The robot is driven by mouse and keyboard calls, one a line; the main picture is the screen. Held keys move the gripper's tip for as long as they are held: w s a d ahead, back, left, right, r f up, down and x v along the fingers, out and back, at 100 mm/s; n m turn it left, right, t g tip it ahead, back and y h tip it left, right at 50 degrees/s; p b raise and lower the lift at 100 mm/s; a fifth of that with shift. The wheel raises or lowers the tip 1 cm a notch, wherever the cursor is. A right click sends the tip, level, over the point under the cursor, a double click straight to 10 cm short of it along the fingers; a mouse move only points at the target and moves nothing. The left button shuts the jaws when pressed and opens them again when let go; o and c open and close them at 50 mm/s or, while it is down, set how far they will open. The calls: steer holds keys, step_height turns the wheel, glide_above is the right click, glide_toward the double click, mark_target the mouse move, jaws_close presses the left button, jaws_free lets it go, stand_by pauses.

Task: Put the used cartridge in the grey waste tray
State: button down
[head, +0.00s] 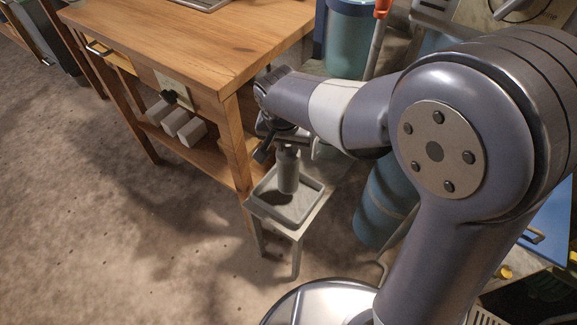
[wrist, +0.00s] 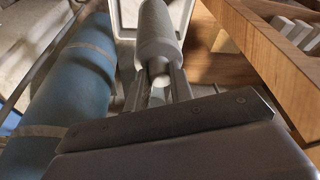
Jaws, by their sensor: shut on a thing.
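My gripper (head: 285,140) points down beside the wooden table, over a small low stand. It is shut on a grey cylindrical cartridge (head: 288,172), which hangs upright below it. In the wrist view the cartridge (wrist: 158,35) sits between the two fingers of my gripper (wrist: 158,82). The grey waste tray (head: 272,216) lies on the stand under the cartridge. In the head view the cartridge overlaps the tray's interior, and I cannot tell whether its lower end touches the tray floor. A corner of the tray rim (wrist: 122,22) shows behind the cartridge in the wrist view.
The wooden table (head: 190,35) stands close on the left, with several white blocks (head: 185,128) on its lower shelf. A blue cylinder (head: 380,205) stands close right of the stand; it also shows in the wrist view (wrist: 75,75). The floor (head: 130,230) at left is clear.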

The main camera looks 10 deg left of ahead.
mark_target(287, 156)
steer(key=shift+f+b, duration=0.65)
steer(key=shift+f, duration=2.25)
steer(key=shift+f, duration=0.15)
steer(key=c, duration=1.2)
jaws_free()
steer(key=shift+c, duration=0.2)
steer(key=p+v, duration=0.2)
steer(key=v, duration=1)
steer(key=shift+r+p, duration=0.3)
steer(key=shift+p, duration=0.1)
